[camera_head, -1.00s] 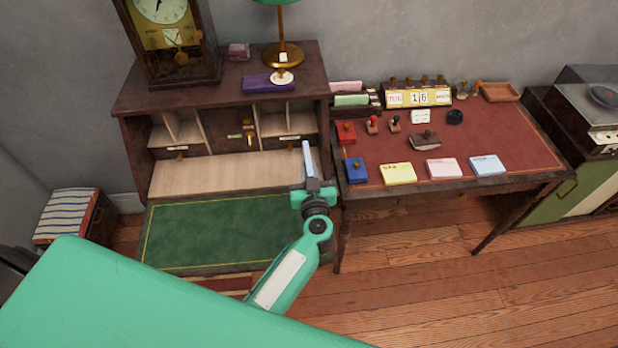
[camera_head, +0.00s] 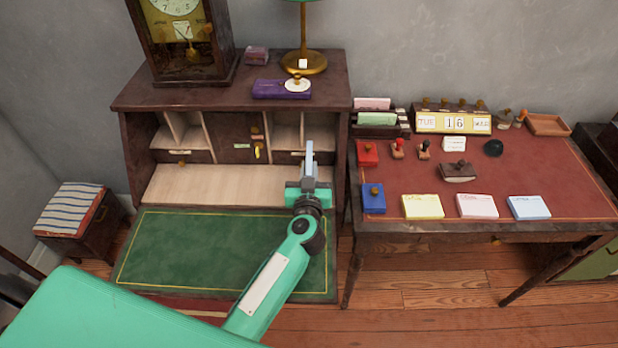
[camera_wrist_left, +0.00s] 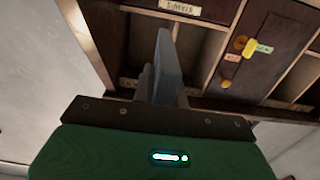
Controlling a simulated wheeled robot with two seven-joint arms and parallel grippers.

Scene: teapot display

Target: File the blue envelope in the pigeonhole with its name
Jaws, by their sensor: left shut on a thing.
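My left gripper (camera_head: 309,178) is shut on a thin blue-grey piece (camera_head: 309,154), seen nearly edge-on, which looks like the blue envelope. It stands upright in the jaws, in front of the right-hand pigeonholes (camera_head: 287,134) of the writing desk. In the left wrist view the blue-grey piece (camera_wrist_left: 168,62) points toward the compartments. A small pale label (camera_wrist_left: 180,7) shows there, its lettering too small to read surely. The gripper hides part of the right compartments. I cannot tell whether the envelope's tip is inside one. My right gripper is not in view.
The desk's green writing leaf (camera_head: 220,245) lies open below the pigeonholes. A small centre door (camera_head: 238,140) has brass fittings. A clock (camera_head: 180,40), a purple box (camera_head: 280,90) and a lamp (camera_head: 303,62) stand on top. A red-topped table (camera_head: 560,185) with stamps stands at right.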

